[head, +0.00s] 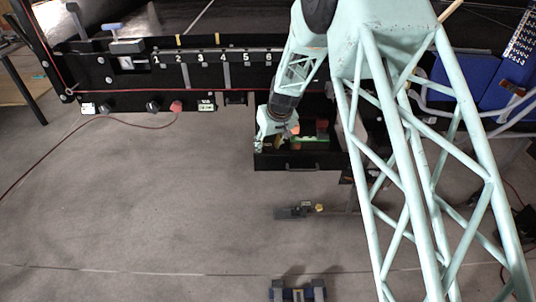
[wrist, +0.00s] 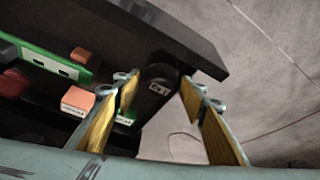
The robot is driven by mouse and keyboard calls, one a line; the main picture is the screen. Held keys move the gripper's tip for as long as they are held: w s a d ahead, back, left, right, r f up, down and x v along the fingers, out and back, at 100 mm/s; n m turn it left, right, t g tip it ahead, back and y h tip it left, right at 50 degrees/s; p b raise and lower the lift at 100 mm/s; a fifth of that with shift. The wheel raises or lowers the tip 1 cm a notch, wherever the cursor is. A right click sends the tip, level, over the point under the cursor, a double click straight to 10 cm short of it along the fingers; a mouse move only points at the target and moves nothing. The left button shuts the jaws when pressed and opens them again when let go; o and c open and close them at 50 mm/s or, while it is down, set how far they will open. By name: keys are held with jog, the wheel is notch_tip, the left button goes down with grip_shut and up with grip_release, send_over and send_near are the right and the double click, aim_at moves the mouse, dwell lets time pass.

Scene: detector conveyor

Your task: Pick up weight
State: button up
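A dark rounded piece with a small white label (wrist: 158,88) shows between my fingers in the wrist view, against the black wall of an open drawer; I cannot tell for sure whether it is the weight. My gripper (wrist: 160,82) is open, with its yellow-padded fingers either side of that piece and no clear contact. In the head view my gripper (head: 268,140) is at the left part of the open black drawer (head: 300,166). Orange-pink blocks (wrist: 78,101), at least one with a white label, lie in the drawer beside my left finger. My arm hides part of the drawer.
A green holder (wrist: 45,60) lies in the drawer, close to my left finger. The black conveyor rail with numbered positions (head: 210,57) runs along the back left. A small dark bracket (head: 295,212) shows below the drawer. The grey floor in front is mostly free.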

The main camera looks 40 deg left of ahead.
aim_at(268, 144)
jog(key=shift+w+a+f, duration=0.1)
jog(key=shift+a+f, duration=0.05)
jog(key=shift+f, duration=0.3)
dwell(0.3)
jog(key=shift+r, duration=0.1)
jog(key=c, duration=1.2)
jog(key=shift+o, duration=0.2)
jog(key=shift+a+r, duration=0.1)
jog(key=shift+r, duration=0.05)
jog(key=shift+r+p, duration=0.8)
jog(key=shift+r, duration=4.05)
